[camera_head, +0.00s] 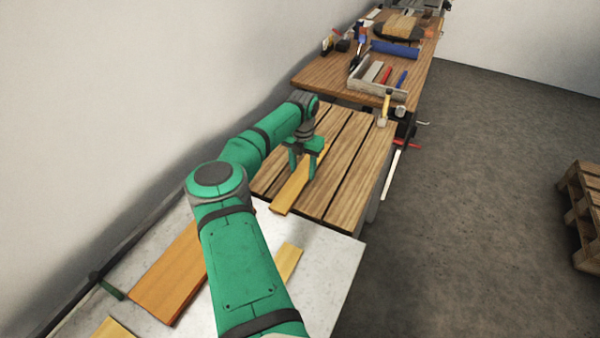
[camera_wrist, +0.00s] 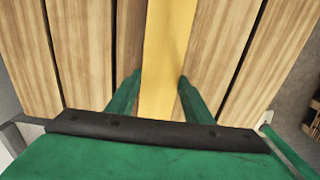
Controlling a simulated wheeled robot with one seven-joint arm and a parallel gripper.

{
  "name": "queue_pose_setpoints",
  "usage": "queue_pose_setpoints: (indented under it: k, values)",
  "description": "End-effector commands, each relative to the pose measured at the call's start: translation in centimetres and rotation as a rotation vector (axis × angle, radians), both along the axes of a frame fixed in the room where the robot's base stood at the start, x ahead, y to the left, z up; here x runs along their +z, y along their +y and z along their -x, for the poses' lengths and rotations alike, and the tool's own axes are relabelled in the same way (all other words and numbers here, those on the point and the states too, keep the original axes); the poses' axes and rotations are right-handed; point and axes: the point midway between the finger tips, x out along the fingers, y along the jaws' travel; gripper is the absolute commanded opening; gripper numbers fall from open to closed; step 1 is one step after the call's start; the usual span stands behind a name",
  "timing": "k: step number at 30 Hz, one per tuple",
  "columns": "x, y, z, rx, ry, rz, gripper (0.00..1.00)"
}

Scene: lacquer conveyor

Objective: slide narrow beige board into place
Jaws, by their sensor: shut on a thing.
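A narrow beige-yellow board (camera_head: 284,202) lies on the slatted wooden table (camera_head: 352,188), lengthwise along the slats. My gripper (camera_head: 303,172) points down over it, with a green finger on each side. In the wrist view the board (camera_wrist: 170,30) runs between the two fingers of my gripper (camera_wrist: 160,78), and the gripper is shut on its sides. The board's near end sticks out toward the pale metal surface. My gripper hides part of its middle in the head view.
The pale metal surface (camera_head: 335,262) in front holds a wider orange board (camera_head: 165,278), a yellow board (camera_head: 289,261) partly behind my arm, and another (camera_head: 112,328) at the bottom edge. A pallet (camera_head: 582,210) stands at right; floor between is clear.

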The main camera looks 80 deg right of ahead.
Motion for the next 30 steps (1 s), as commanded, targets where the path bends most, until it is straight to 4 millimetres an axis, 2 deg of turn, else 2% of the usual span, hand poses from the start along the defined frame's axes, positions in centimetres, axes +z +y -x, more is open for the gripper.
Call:
queue_pose_setpoints:
  k: [12,23,24,26,30]
  values:
    - [0.1,-2.7,0.8,0.001,-0.001,0.0,0.17]
    - [0.1,-3.0,1.0,-0.001,-0.001,0.001,0.17]
    - [0.0,-3.0,1.0,-0.001,-0.001,0.0,0.56]
    - [0.0,-3.0,1.0,-0.001,-0.001,0.0,0.68]
    - [0.0,-3.0,1.0,-0.001,-0.001,0.0,0.68]
